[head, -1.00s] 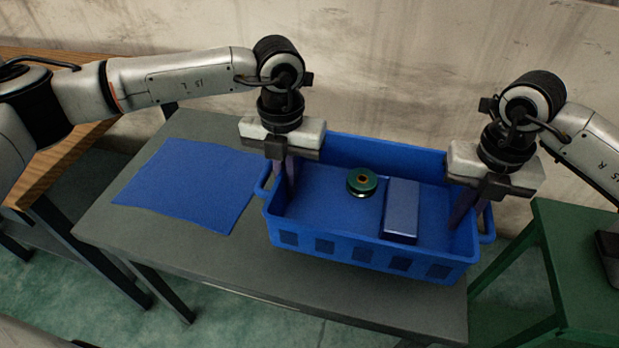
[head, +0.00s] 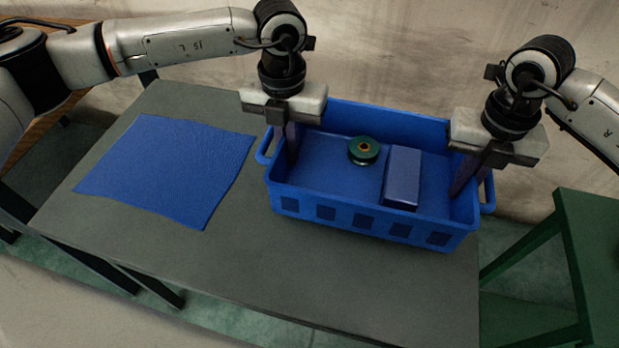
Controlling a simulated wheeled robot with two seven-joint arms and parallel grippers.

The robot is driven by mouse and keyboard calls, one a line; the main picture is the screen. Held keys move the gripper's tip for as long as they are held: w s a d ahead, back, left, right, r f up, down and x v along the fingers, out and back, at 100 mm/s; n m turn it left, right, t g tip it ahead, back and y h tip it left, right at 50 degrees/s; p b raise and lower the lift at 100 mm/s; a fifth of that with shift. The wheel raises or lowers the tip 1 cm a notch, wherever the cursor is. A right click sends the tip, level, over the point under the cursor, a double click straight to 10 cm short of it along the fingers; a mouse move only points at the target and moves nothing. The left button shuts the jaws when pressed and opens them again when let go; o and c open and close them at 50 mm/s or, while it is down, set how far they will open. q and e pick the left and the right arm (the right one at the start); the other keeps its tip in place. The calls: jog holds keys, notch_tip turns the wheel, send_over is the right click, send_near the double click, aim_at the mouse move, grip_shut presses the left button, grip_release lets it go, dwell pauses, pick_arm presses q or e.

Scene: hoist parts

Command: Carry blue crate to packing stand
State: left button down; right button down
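The blue crate (head: 318,212) is over the right part of the grey table, upright, with a green pulley wheel (head: 363,150) and a blue-grey block (head: 402,178) inside. My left gripper (head: 291,150) is at the crate's left end wall and my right gripper (head: 462,180) at its right end wall. Both appear shut on these walls, with fingertips partly hidden. I cannot tell how far the crate's base is above the table. No label marks the packing stand; a green stand (head: 590,225) is at the right edge.
The grey table (head: 270,270) has free room in front of the crate. A flat blue mat (head: 165,170) lies on its left part. A wooden-topped bench (head: 45,125) shows behind my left arm. A stained wall stands close behind the crate.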

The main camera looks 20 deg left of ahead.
pick_arm(q)
jog(key=shift+w+f, duration=0.1)
pick_arm(e)
jog(key=shift+w+f, duration=0.1)
pick_arm(q)
jog(key=c, duration=2)
grip_release()
jog(key=shift+f, duration=0.1)
pick_arm(e)
jog(key=c, duration=2)
grip_release()
pick_arm(q)
notch_tip(320, 180, up, 12)
jog(key=shift+f, duration=0.1)
pick_arm(e)
notch_tip(320, 180, up, 12)
jog(key=shift+f, duration=0.1)
jog(key=shift+s, duration=0.2)
